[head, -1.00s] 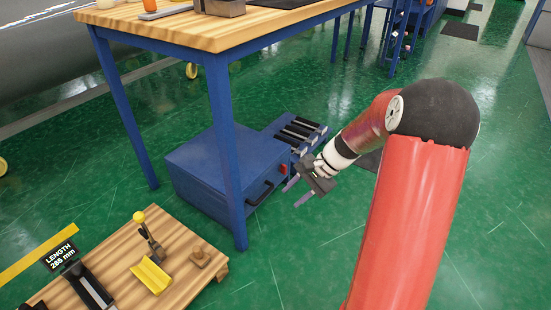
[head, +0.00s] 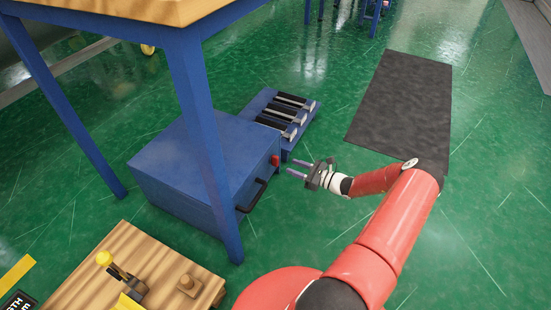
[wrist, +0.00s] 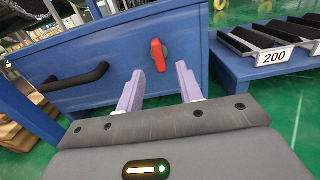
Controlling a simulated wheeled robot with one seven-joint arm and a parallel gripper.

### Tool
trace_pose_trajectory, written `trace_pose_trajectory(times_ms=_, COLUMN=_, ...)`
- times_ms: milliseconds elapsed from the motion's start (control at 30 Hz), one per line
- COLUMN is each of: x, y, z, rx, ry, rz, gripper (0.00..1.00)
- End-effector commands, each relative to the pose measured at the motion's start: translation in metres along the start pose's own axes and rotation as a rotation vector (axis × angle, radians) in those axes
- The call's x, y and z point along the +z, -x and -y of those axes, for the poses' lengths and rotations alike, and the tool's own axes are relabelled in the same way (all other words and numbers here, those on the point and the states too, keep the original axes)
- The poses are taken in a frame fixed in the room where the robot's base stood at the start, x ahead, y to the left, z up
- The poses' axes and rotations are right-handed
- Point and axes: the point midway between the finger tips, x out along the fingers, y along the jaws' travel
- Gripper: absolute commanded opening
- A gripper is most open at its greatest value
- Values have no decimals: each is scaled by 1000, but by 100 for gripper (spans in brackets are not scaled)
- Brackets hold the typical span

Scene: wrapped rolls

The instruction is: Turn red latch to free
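The red latch (head: 276,161) is on the front face of the blue cabinet (head: 190,160) under the workbench, near the face's right end. In the wrist view the latch (wrist: 158,55) is a small red lever, nearly upright with a slight tilt, on the blue panel. My gripper (head: 298,169) is open and empty, with its pale purple fingers pointing at the cabinet front. In the wrist view the fingers (wrist: 160,85) are spread, with the latch seen beyond the gap between them. They appear apart from the latch.
A black bar handle (wrist: 75,78) is left of the latch. A blue rack (head: 284,115) with dark rollers, labelled 200, stands beside the cabinet. A bench leg (head: 205,140) stands before the cabinet. A wooden pallet (head: 110,265) lies front left. Green floor at right is open.

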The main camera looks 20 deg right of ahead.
Motion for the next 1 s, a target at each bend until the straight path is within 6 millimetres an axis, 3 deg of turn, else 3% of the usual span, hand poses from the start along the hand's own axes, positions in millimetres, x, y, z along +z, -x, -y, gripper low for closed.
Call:
trace_pose_trajectory(times_ms=400, x=0, y=-62, z=-2, rx=6, ry=4, rz=-1, gripper=36)
trace_pose_trajectory(times_ms=767, x=1, y=-71, z=-2, rx=6, ry=3, rz=-2, gripper=36)
trace_pose_trajectory(times_ms=1000, x=1, y=-71, z=-2, rx=6, ry=4, rz=-2, gripper=9)
